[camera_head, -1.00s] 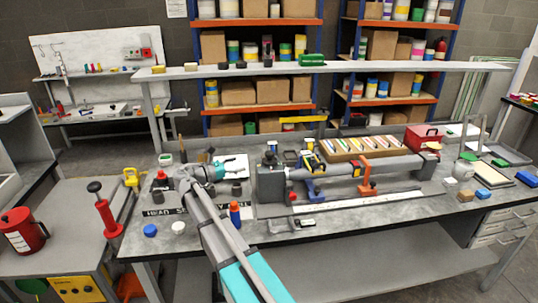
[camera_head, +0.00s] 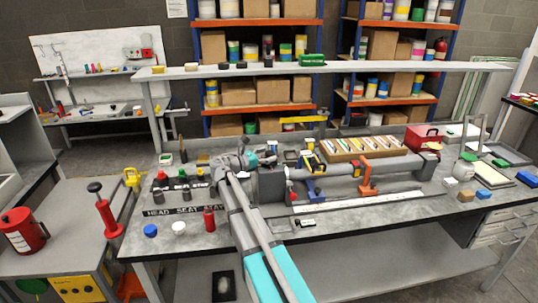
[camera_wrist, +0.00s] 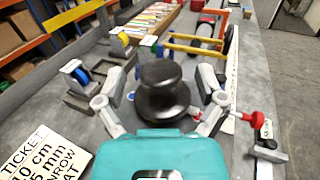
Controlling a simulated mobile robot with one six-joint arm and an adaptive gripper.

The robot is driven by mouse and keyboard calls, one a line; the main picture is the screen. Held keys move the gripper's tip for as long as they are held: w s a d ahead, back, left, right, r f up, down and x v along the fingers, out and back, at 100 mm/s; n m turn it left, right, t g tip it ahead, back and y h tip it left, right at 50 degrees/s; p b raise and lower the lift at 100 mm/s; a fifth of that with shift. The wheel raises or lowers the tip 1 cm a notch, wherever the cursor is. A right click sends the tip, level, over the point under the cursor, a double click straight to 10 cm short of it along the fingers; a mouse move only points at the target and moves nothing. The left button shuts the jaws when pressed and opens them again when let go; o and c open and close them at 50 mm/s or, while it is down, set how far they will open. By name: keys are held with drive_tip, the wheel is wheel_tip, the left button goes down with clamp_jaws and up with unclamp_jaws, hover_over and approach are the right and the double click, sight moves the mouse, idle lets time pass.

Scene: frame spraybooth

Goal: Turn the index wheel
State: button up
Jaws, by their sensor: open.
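A round black knob-like part (camera_wrist: 163,90), which I take to be the index wheel, stands in the middle of the wrist view. My gripper (camera_wrist: 164,84) is open, with one grey finger on each side of it. Gaps show between the fingers and the black part, and nothing is gripped. In the head view my gripper (camera_head: 262,156) is at the left end of the grey bench fixture (camera_head: 270,186). My arm hides much of that fixture's left side, and the wheel cannot be made out there.
The fixture's long bar (camera_head: 335,171) runs right, with an orange clamp (camera_head: 367,177) on it. A red-knobbed part (camera_wrist: 258,120) lies close to my right finger. A ticket card (camera_wrist: 42,160) lies at lower left.

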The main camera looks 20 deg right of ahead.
drive_tip(key=shift+d, duration=0.5)
drive_tip(key=shift+c, duration=0.3)
drive_tip(key=c, duration=1.1)
drive_tip(key=shift+n+t, duration=0.5)
drive_tip(key=shift+t, duration=0.3)
